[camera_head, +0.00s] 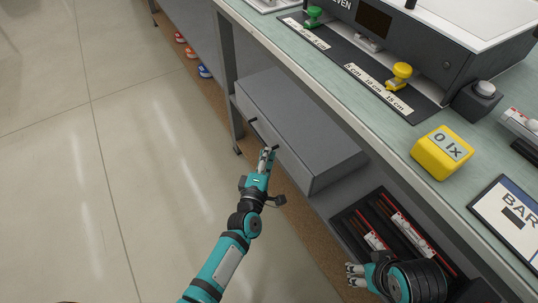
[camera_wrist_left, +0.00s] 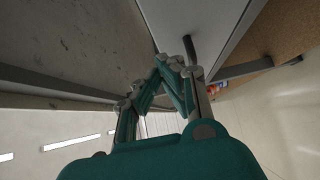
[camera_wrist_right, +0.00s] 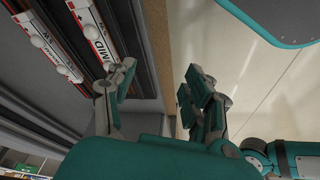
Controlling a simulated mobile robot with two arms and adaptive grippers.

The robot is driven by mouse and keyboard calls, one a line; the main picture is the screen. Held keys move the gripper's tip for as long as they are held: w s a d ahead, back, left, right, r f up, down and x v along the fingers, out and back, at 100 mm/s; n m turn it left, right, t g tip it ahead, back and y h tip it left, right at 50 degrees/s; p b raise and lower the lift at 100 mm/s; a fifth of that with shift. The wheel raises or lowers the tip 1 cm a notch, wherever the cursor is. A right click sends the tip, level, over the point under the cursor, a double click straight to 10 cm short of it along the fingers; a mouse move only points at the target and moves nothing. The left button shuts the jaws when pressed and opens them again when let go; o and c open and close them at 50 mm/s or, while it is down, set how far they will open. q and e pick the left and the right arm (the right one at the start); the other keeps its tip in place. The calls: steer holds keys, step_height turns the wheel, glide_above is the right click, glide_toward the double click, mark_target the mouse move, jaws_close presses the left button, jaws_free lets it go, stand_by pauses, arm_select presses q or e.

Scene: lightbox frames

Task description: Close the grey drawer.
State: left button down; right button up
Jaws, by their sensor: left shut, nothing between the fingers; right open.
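The grey drawer (camera_head: 293,150) is a long box low under the bench, with a dark handle (camera_head: 252,120) on its front face. My left gripper (camera_head: 267,154) is shut and empty, close in front of the drawer's face by one end of the handle. In the left wrist view, the shut fingertips (camera_wrist_left: 178,64) are beside the dark handle (camera_wrist_left: 190,47); I cannot tell whether they touch. My right gripper (camera_wrist_right: 160,78) is open and empty, in front of a dark tray.
The dark tray (camera_head: 340,222) right of the drawer holds red-and-white fixtures. The tiled floor (camera_head: 130,150) at left is clear.

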arm_select(q)
steer(key=s+a+p, duration=0.1)
steer(key=s+a, duration=0.1)
steer(key=s, duration=0.8)
steer(key=shift+a+p, duration=0.15)
steer(key=shift+p, duration=0.25)
arm_select(e)
steer(key=shift+w+a+f, duration=0.1)
steer(key=shift+w, duration=0.3)
arm_select(q)
steer(key=shift+f, duration=0.15)
arm_select(e)
steer(key=shift+s, duration=0.1)
